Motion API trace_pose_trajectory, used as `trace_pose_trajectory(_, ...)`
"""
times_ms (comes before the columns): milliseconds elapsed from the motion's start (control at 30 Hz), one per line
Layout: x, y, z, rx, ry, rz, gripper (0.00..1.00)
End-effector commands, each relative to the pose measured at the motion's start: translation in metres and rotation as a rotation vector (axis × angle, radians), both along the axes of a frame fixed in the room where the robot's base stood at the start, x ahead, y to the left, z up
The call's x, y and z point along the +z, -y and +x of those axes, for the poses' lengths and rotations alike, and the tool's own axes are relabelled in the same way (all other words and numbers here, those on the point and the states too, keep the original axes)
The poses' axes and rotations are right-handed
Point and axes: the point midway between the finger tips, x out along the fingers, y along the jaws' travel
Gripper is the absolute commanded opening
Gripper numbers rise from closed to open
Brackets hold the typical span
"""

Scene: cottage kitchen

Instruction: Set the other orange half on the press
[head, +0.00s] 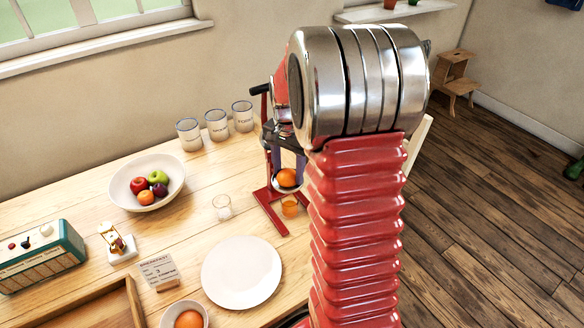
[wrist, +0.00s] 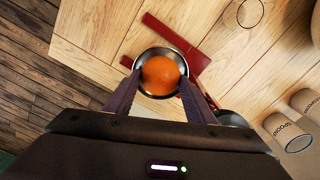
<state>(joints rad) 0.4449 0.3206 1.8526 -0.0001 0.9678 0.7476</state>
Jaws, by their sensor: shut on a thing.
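The orange half (wrist: 160,76) sits in or just over the round metal cup of the press, rounded side up, in the wrist view; I cannot tell whether it rests on the cup. My gripper (wrist: 160,84) is shut on it, a dark finger on each side. The orange half also shows in the head view (head: 287,177), below my gripper's fingers. The press (head: 268,207) has a red base and a black handle at upper left; my arm hides much of it.
A glass of orange juice (head: 290,208) stands under the cup. An empty glass (head: 222,207), a white plate (head: 241,273), a fruit bowl (head: 121,188) and a bowl with an orange piece (head: 204,310) stand on the counter. Several labelled canisters (head: 217,125) line the back.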

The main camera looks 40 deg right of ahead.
Motion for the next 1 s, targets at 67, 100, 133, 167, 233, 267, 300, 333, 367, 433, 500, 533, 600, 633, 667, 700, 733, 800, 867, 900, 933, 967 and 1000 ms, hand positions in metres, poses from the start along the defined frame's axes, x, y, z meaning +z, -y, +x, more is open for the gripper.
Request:
trace_pose_trajectory(67,0.001,0.0,0.0,0.0,0.0,0.0,0.41)
trace_pose_trajectory(100,0.002,0.0,0.0,0.0,0.0,0.0,0.41)
trace_pose_trajectory(133,0.002,0.0,0.0,0.0,0.0,0.0,0.41)
trace_pose_trajectory(167,0.003,0.0,0.0,0.0,0.0,0.0,0.41)
trace_pose_trajectory(233,0.004,0.0,0.0,0.0,-0.001,0.0,0.41)
trace_pose_trajectory(267,0.005,0.0,0.0,0.0,-0.001,0.001,0.41)
trace_pose_trajectory(300,0.006,0.0,0.0,0.0,-0.001,0.001,0.41)
trace_pose_trajectory(333,0.006,0.0,0.0,0.0,-0.001,0.001,0.41)
trace_pose_trajectory(367,0.007,0.0,0.0,0.0,-0.001,0.001,0.41)
trace_pose_trajectory(433,0.008,0.0,0.0,0.0,-0.001,0.0,0.41)
trace_pose_trajectory(500,0.01,0.0,0.0,0.0,0.0,0.0,0.41)
trace_pose_trajectory(533,0.011,0.0,0.0,0.0,0.0,0.0,0.41)
trace_pose_trajectory(600,0.012,0.0,0.0,0.0,0.0,0.0,0.41)
trace_pose_trajectory(633,0.013,0.0,0.0,0.0,0.0,0.0,0.41)
trace_pose_trajectory(667,0.014,0.0,0.0,0.0,0.0,-0.001,0.41)
trace_pose_trajectory(700,0.014,0.0,0.0,0.0,0.0,-0.001,0.41)
trace_pose_trajectory(733,0.015,0.0,0.0,0.0,0.0,-0.001,0.41)
trace_pose_trajectory(800,0.016,0.0,0.0,0.0,0.0,0.0,0.41)
trace_pose_trajectory(867,0.016,0.0,0.0,0.0,0.0,0.0,0.41)
trace_pose_trajectory(900,0.016,0.0,0.0,0.0,0.0,0.0,0.41)
trace_pose_trajectory(933,0.016,0.0,0.0,0.0,0.0,0.0,0.41)
trace_pose_trajectory(967,0.016,0.0,0.0,0.0,0.0,0.0,0.41)
trace_pose_trajectory(1000,0.016,0.0,0.0,0.0,0.0,0.0,0.41)
